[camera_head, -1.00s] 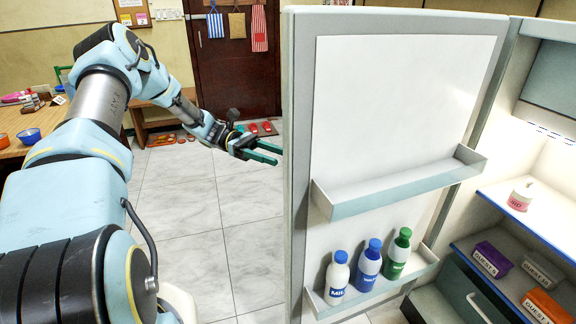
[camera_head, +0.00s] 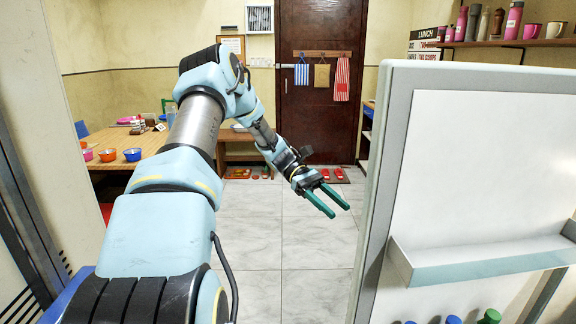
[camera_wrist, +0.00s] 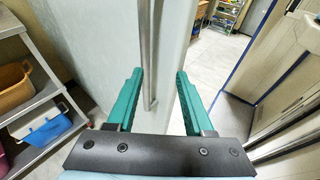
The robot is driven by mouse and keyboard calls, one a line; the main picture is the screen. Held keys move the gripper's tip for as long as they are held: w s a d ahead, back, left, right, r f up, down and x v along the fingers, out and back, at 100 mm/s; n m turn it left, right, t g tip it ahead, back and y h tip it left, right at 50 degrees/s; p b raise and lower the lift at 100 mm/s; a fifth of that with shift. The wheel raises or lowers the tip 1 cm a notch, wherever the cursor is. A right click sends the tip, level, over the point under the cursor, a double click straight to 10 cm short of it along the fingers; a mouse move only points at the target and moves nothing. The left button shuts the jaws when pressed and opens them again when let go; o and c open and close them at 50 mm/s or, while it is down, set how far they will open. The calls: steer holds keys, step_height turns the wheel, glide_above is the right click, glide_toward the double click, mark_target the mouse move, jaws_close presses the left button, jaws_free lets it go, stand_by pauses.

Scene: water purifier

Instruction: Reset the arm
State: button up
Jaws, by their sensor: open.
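My gripper (camera_head: 334,201) is open and empty, with green fingers, held in the air over the tiled floor in the head view. It is left of the open fridge door (camera_head: 388,150) and apart from it in that view. In the wrist view my gripper (camera_wrist: 155,90) shows its two green fingers spread. A pale panel with a long vertical metal bar (camera_wrist: 148,45) lies beyond the fingers there. Nothing is between the fingertips.
A wooden table (camera_head: 146,145) with coloured bowls stands at the left. A dark door (camera_head: 318,120) with hanging towels is at the back. Bottle tops (camera_head: 490,316) show low in the fridge door. Shelves with bins (camera_wrist: 45,125) stand left in the wrist view. Floor between is clear.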

steer(key=s+a+r+m+t+y, duration=0.1)
steer(key=s+a+m+t+y, duration=0.3)
steer(key=a+t, duration=0.3)
steer(key=s+a+r+m+t+y, duration=0.2)
steer(key=s+a+t, duration=0.4)
steer(key=a, duration=0.9)
steer(key=shift+s+a+m+t+y, duration=0.3)
steer(key=shift+s+m+t+y, duration=0.1)
steer(key=shift+m+y, duration=0.6)
